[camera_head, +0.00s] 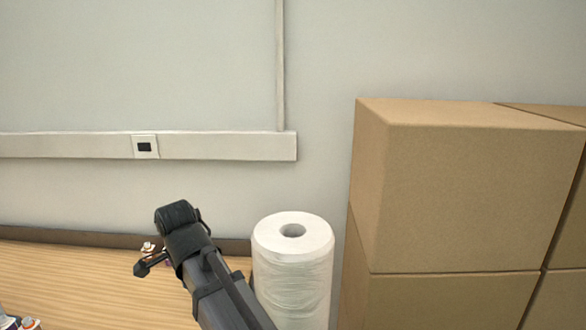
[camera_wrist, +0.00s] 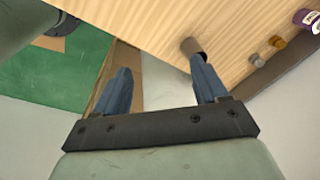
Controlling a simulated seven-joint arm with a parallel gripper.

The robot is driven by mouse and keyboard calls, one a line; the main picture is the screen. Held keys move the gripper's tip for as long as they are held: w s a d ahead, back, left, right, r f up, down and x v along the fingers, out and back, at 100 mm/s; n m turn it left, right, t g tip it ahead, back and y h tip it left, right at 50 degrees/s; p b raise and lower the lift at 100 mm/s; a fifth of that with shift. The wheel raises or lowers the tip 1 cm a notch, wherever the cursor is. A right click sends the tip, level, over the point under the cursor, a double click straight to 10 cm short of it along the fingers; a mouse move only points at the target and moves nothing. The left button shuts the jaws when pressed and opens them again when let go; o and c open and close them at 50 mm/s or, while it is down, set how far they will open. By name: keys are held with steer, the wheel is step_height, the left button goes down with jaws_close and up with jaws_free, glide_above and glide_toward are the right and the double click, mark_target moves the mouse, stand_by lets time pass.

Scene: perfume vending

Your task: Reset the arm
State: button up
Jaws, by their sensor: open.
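My gripper (camera_wrist: 160,66) shows in the wrist view with its two blue-grey fingers spread wide apart. I see nothing held between them. A small grey-brown round item (camera_wrist: 191,46) appears right by the right fingertip; I cannot tell whether they touch. In the head view a dark part of my arm (camera_head: 215,280) rises from the bottom edge, left of a white paper roll (camera_head: 291,275). The fingers cannot be made out clearly there.
Stacked cardboard boxes (camera_head: 470,190) stand at the right, close to the roll. A wooden tabletop (camera_head: 90,285) lies at the left, with small bottles (camera_head: 20,323) at its front corner. The wrist view shows a purple-labelled jar (camera_wrist: 306,19) and green floor (camera_wrist: 85,75).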

steer(key=w+d+f+m+g+h, duration=0.1)
steer(key=d+f, duration=0.2)
steer(key=d, duration=0.3)
steer(key=w+d+f, duration=0.2)
steer(key=d+f, duration=0.1)
steer(key=d, duration=0.2)
steer(key=s+d+f+n+g+h, duration=0.15)
steer(key=d+f, duration=0.35)
steer(key=f, duration=0.7)
steer(key=s+d+f+n+g, duration=0.25)
steer(key=d+f, duration=0.25)
steer(key=f, duration=0.6)
steer(key=s+d+f+n+g, duration=0.1)
steer(key=s+d+f+n, duration=0.3)
steer(key=f, duration=0.8)
steer(key=s+d+f+n+g, duration=0.1)
steer(key=s+d+f, duration=0.85)
steer(key=f, duration=0.45)
steer(key=s+d+f+y, duration=0.1)
steer(key=s+d+f, duration=0.2)
steer(key=s, duration=0.3)
steer(key=s+d+f+n+g+y, duration=0.1)
steer(key=s+d+f, duration=0.2)
steer(key=s, duration=0.4)
steer(key=shift+s+d+f+g, duration=0.2)
steer(key=shift+s+d+g, duration=0.1)
steer(key=shift+d, duration=0.2)
